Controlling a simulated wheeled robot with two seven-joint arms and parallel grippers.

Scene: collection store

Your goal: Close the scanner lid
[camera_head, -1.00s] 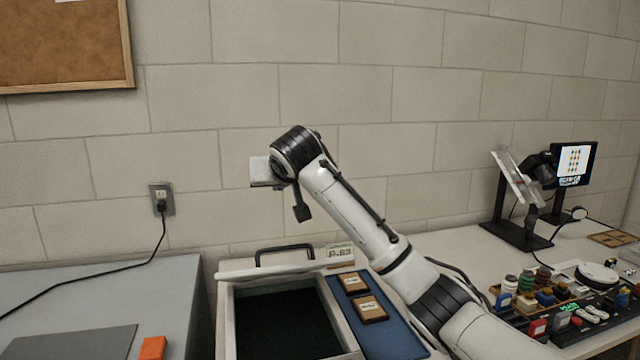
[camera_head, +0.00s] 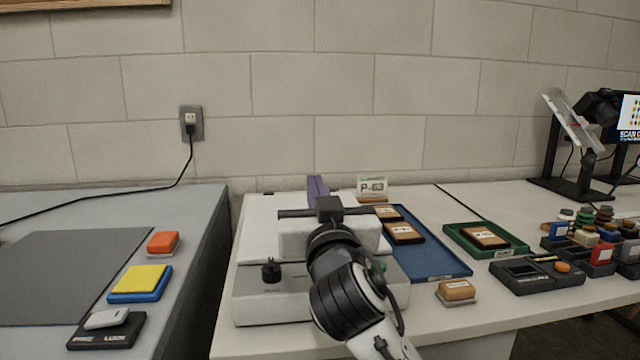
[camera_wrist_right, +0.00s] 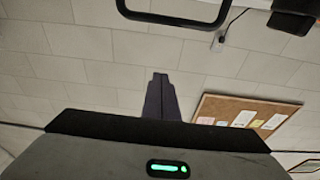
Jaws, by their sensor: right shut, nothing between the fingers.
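The scanner (camera_head: 270,306) is a white box on the white table, with a black knob on its front left. In the right wrist view the fingers (camera_wrist_right: 160,82) are shut and empty. A black loop handle (camera_wrist_right: 175,12) shows there at the top edge, apart from the fingers. My left gripper is out of view.
Right of the scanner are a blue tray (camera_head: 448,262) with framed pieces, a green tray (camera_head: 512,248) and a small wooden-topped block (camera_head: 457,290). A P-63 sign (camera_head: 372,187) stands behind. A grey table (camera_head: 205,265) with colored blocks is at left.

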